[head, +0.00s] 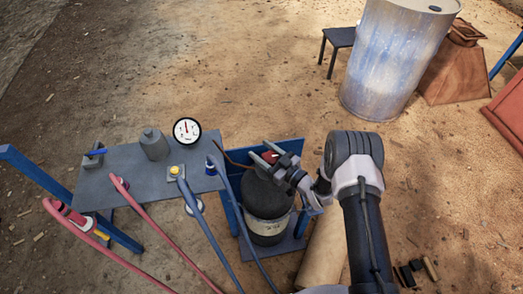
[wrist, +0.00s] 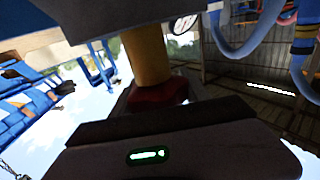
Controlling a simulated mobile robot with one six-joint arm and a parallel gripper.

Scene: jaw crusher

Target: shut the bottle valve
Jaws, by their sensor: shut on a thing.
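The gas bottle (head: 268,212), dark with a pale label band, stands upright on a low blue-backed stand beside the table. Its red valve knob (head: 270,156) is at the top, partly hidden by my fingers. My gripper (head: 264,153) reaches in from the right and is shut on the knob. In the wrist view the red knob (wrist: 158,92) sits close to the jaws, with a yellow-brown stem (wrist: 147,55) running from it. The knob's turn position cannot be told.
A grey table (head: 120,170) to the left bears a round gauge (head: 187,130), a grey canister (head: 154,145) and fittings with red and blue hoses (head: 205,235). A large metal drum (head: 393,60) and a dark stool (head: 340,38) stand behind.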

